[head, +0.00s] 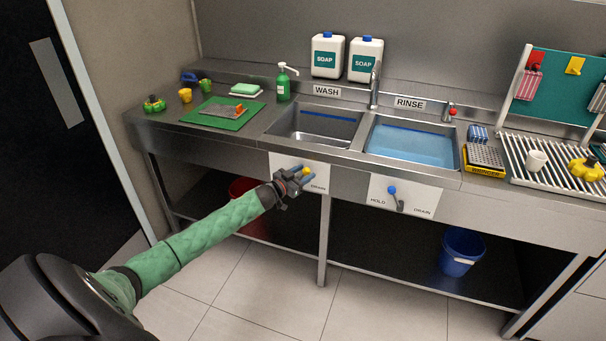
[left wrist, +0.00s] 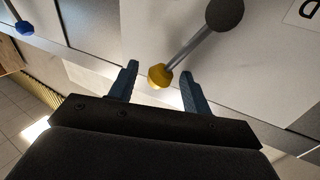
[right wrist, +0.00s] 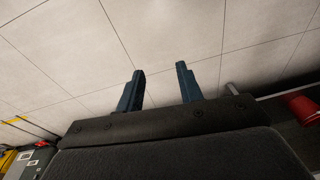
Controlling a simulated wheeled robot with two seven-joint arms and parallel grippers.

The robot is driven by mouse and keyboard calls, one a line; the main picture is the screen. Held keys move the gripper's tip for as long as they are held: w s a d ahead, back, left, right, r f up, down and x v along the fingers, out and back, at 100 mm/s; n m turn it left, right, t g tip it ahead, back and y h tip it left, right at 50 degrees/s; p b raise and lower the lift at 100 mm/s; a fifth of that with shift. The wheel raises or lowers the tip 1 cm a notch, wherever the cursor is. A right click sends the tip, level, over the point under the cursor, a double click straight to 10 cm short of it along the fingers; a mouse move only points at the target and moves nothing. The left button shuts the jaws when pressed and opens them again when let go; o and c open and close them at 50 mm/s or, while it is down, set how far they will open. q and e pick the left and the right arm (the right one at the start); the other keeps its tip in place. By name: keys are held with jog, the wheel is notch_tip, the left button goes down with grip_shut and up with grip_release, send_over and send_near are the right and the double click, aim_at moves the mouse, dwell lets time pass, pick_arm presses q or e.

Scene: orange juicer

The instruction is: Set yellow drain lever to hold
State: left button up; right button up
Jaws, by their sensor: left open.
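The yellow drain lever shows in the left wrist view as a yellow knob (left wrist: 160,76) on a grey rod running to a dark round pivot (left wrist: 225,13). The knob also shows in the head view (head: 306,171), in front of the white plate (head: 287,162) under the WASH basin. My left gripper (head: 302,177) is open at this plate. In the left wrist view its fingers (left wrist: 158,82) stand on either side of the knob, with gaps visible. DRAIN is readable on the plate; its other side is hidden by my gripper. My right gripper (right wrist: 161,82) is open and empty above the floor.
A second plate (head: 385,206) under the RINSE basin carries a blue-knobbed lever (head: 392,190), right of my left gripper. The counter's front edge (head: 225,142) runs above both plates. A red bucket (head: 250,186) and blue bucket (head: 461,248) stand below.

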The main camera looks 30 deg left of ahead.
pick_arm(q)
jog(key=shift+c, duration=0.2)
grip_shut()
